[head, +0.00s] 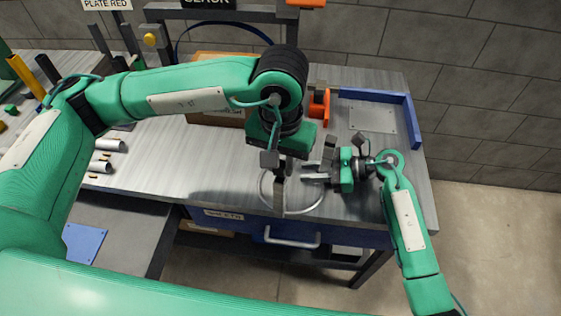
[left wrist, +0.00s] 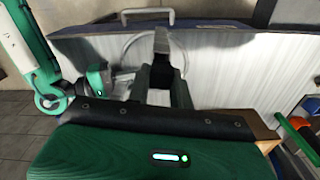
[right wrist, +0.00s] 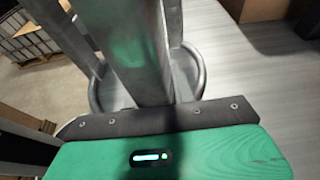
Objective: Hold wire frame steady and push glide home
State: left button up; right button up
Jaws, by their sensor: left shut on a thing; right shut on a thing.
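The wire frame (head: 262,200) is a round metal hoop lying at the front edge of the grey bench. It also shows in the left wrist view (left wrist: 128,48) and, in part, in the right wrist view (right wrist: 201,72). My left gripper (head: 279,198) points down over the hoop and is shut on it, its fingers covering part of the rim. My right gripper (head: 312,177) lies low at the hoop's right side, pointing left. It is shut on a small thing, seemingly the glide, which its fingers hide. I cannot make out the glide's contact with the hoop.
A blue-edged tray (head: 372,118) is at the bench's back right. An orange part (head: 319,108) and a cardboard box (head: 215,118) stand behind my left gripper. White tubes (head: 108,146) lie at left. A blue drawer with a handle (head: 292,241) is below the front edge.

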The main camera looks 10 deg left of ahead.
pick_arm(q)
jog(key=shift+r, duration=0.25)
jog(key=shift+f, duration=0.1)
dwell(0.3)
jog(key=shift+f, duration=0.75)
jog(key=shift+f, duration=0.55)
dwell(0.9)
jog(key=o, duration=1)
jog(key=shift+r, duration=0.1)
notch_tip(320, 180, up, 12)
jog(key=shift+f, duration=0.1)
jog(key=shift+c, duration=0.4)
